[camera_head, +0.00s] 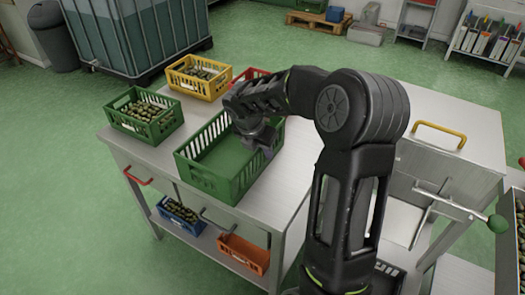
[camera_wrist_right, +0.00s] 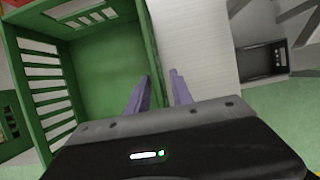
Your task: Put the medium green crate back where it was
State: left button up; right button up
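A large, empty green crate (camera_head: 213,182) stands upright on the metal table, near its front edge. A smaller green crate (camera_head: 128,126) with olives in it stands behind and to the left of it. My right gripper (camera_head: 262,140) is at the empty crate's right wall. In the right wrist view, my right gripper (camera_wrist_right: 159,92) has its two fingers apart, one on the inner side of the crate wall (camera_wrist_right: 148,45) and one on the outer side, with a gap beside the wall. My left gripper is not in view.
A yellow crate (camera_head: 183,84) with olives and a red crate (camera_head: 237,79), partly hidden by my arm, stand farther back on the table (camera_head: 300,165). Blue (camera_head: 170,222) and orange (camera_head: 233,258) crates sit on the lower shelf.

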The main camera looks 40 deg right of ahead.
jog(key=v, duration=1.1)
jog(key=shift+s+a+r, duration=0.1)
jog(key=shift+a+r, duration=0.05)
jog(key=shift+r, duration=0.15)
